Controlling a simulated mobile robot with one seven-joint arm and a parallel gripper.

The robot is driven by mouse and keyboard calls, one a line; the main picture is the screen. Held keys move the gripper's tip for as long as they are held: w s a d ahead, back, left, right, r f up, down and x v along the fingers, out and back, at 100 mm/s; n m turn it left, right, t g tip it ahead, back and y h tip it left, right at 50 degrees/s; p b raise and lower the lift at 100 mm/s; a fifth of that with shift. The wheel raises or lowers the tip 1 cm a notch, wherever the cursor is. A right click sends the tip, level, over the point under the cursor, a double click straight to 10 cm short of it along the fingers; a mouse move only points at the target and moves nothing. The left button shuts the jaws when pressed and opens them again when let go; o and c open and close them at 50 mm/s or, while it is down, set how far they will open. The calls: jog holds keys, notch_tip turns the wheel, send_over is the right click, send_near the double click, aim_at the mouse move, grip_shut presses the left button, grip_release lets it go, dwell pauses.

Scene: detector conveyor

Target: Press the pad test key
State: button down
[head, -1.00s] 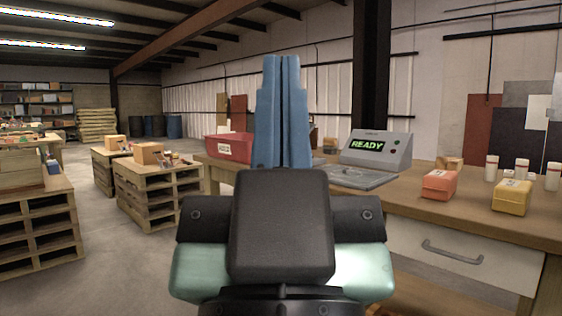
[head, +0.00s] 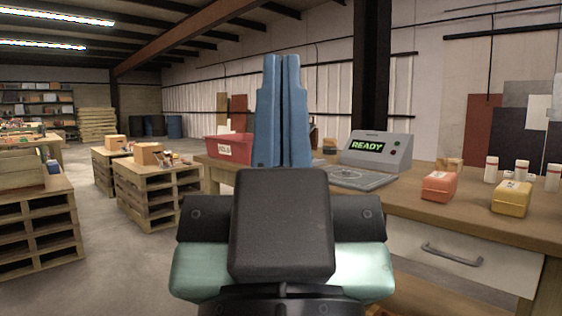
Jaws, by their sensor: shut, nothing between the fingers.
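A grey device (head: 385,148) stands on the wooden workbench and shows "READY" in green on its dark screen (head: 367,146). Small buttons sit on its face to the right of the screen. A flat grey pad (head: 358,177) lies in front of it, its left part hidden behind my gripper. I cannot make out which key is the pad test key. My gripper (head: 281,62) points upward in the foreground, its blue fingers shut and empty. In the picture it is left of the device and overlaps the red bin; it appears well nearer to me than the bench.
On the workbench (head: 420,212), a red bin (head: 228,147) stands at the left, partly hidden. An orange box (head: 439,186), a yellow box (head: 511,197) and several white bottles (head: 522,169) stand at the right. Pallets (head: 158,194) stand left; the floor between is clear.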

notch_tip(320, 180, up, 43)
jog(key=p, duration=4.2)
jog(key=shift+f, duration=0.15)
